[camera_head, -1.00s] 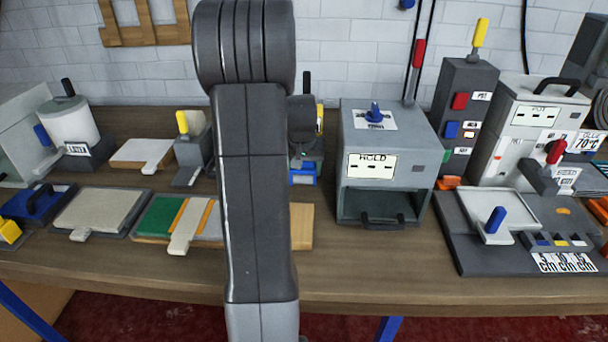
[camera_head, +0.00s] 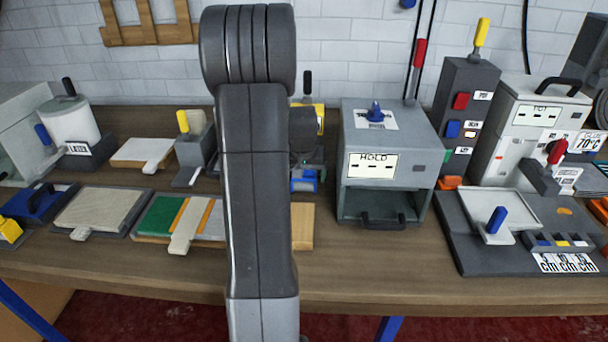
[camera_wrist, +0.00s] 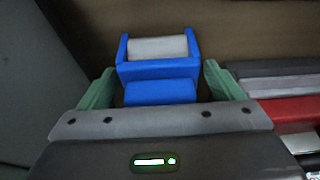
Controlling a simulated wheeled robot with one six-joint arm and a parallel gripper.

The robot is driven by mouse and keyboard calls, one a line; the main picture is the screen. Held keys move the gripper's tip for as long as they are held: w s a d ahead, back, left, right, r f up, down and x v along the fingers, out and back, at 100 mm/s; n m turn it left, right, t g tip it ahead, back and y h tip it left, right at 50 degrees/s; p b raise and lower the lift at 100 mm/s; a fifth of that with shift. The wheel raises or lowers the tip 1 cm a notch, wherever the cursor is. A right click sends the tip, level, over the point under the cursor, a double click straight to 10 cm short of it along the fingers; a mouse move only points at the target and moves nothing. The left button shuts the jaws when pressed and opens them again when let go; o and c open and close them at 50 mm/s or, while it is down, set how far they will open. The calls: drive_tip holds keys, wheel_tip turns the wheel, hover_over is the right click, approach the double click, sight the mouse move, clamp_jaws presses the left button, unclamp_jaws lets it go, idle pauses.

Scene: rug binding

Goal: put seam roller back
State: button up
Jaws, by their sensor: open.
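The seam roller has a blue frame and a pale grey roller; in the wrist view the seam roller (camera_wrist: 158,68) lies between and just beyond my two green fingertips. My gripper (camera_wrist: 160,72) is open, with a visible gap on each side of the blue frame. In the head view the blue seam roller (camera_head: 304,181) shows just right of my arm on the bench. My arm hides most of the gripper there, and whatever is directly behind it. I cannot tell whether the roller sits in a holder.
A grey HOLD box (camera_head: 425,160) stands right of the roller. A yellow-handled grey block (camera_head: 190,150) stands to the left. A board with green and orange strips (camera_head: 160,215) lies in front left. In the wrist view, grey and red bars (camera_wrist: 290,110) lie right of my gripper.

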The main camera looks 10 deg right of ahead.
drive_tip(key=v, duration=1.2)
drive_tip(key=shift+r+b, duration=0.15)
drive_tip(key=shift+b, duration=0.15)
